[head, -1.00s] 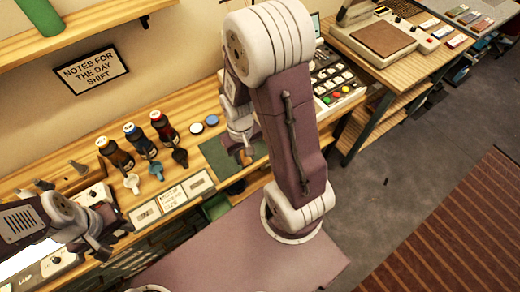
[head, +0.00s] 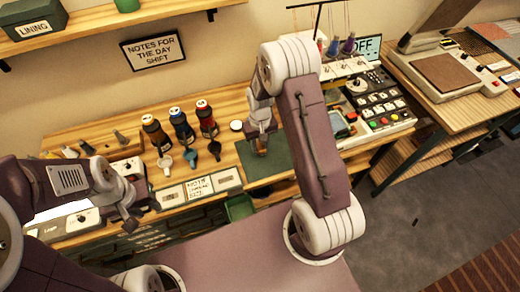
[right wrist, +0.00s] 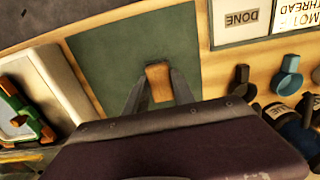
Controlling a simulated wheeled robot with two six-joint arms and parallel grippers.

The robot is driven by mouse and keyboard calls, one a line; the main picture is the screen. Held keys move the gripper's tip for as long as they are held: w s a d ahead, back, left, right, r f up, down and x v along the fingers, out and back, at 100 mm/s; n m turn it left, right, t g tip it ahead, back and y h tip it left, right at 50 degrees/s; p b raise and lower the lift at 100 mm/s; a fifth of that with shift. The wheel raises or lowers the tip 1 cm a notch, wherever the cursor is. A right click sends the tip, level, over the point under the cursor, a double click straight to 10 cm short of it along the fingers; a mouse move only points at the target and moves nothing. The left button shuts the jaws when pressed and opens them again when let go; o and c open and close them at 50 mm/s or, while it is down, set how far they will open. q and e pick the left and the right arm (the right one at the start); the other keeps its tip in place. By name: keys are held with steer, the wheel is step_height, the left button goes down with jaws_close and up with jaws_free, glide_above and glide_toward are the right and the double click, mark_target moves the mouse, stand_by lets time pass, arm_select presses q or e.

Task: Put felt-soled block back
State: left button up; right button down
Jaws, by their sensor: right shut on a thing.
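A small tan wooden block (right wrist: 159,82) shows between the fingers of my right gripper (right wrist: 154,95) in the right wrist view. My right gripper (head: 262,145) is shut on it over the green mat (head: 290,158). I cannot tell whether the block touches the mat, and its underside is hidden. My left gripper (head: 132,212) is at the left, over the front of the bench near a white lamp box; its fingers are too unclear to read.
Several dark bottles (head: 181,127) and small scoops stand left of the mat. Label cards (head: 199,188) line the bench's front edge. A button panel (head: 381,105) and a spool rack (head: 340,65) stand to the right. A green-and-orange object lies on a pale tray (right wrist: 45,95).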

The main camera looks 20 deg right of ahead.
mark_target(260, 147)
step_height(260, 147, down, 3)
steer(key=shift+s+f, duration=0.1)
steer(key=shift+s, duration=0.05)
steer(key=shift+f, duration=0.45)
steer(key=shift+f, duration=0.1)
steer(key=c, duration=1.1)
jaws_free()
steer(key=shift+o, duration=0.2)
